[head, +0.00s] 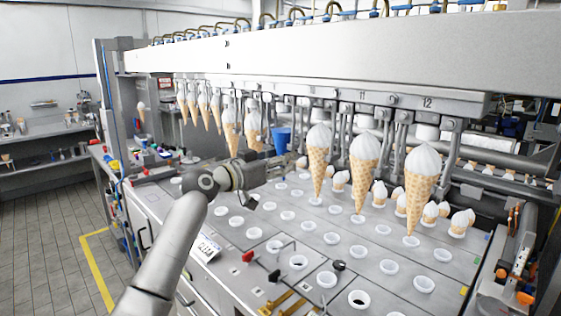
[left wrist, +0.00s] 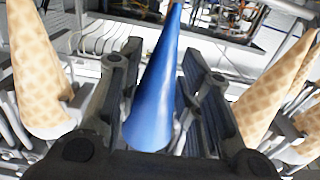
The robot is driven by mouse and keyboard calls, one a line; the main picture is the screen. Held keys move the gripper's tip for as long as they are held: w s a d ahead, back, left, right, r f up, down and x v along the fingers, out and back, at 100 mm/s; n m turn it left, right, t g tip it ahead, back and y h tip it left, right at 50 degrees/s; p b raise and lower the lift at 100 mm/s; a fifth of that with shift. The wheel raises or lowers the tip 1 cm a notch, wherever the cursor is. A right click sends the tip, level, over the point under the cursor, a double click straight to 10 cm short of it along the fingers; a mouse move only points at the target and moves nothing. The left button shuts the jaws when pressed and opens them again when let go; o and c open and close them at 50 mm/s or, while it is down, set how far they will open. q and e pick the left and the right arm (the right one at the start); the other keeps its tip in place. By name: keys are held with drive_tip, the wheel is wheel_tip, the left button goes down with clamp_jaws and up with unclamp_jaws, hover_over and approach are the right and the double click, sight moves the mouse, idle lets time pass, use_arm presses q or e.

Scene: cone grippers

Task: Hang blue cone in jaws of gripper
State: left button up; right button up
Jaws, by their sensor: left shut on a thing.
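The blue cone (head: 282,138) shows in the head view in the hanging row, between waffle cones. Its lower part is hidden behind my left gripper (head: 268,166) and the machine. In the left wrist view the blue cone (left wrist: 157,85) lies between my two dark fingers, its wide end toward the palm side of the picture and its narrow end toward the top. My left gripper is shut on it. The machine's jaws (head: 398,122) hang in a row under the beam. I cannot tell whether jaws touch the blue cone. My right gripper is not in view.
Large waffle cones with white tops (head: 364,170) hang close to the right, and more waffle cones (head: 231,128) hang to the left. In the wrist view waffle cones (left wrist: 38,65) flank my fingers. The deck below has rows of white-rimmed holes (head: 298,262).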

use_arm(q)
drive_tip(key=shift+f+b, duration=0.4)
drive_tip(key=shift+b, duration=0.05)
idle(0.5)
drive_tip(key=o, duration=0.9)
drive_tip(key=shift+o, duration=0.5)
drive_tip(key=shift+o, duration=1.4)
drive_tip(key=v, duration=0.9)
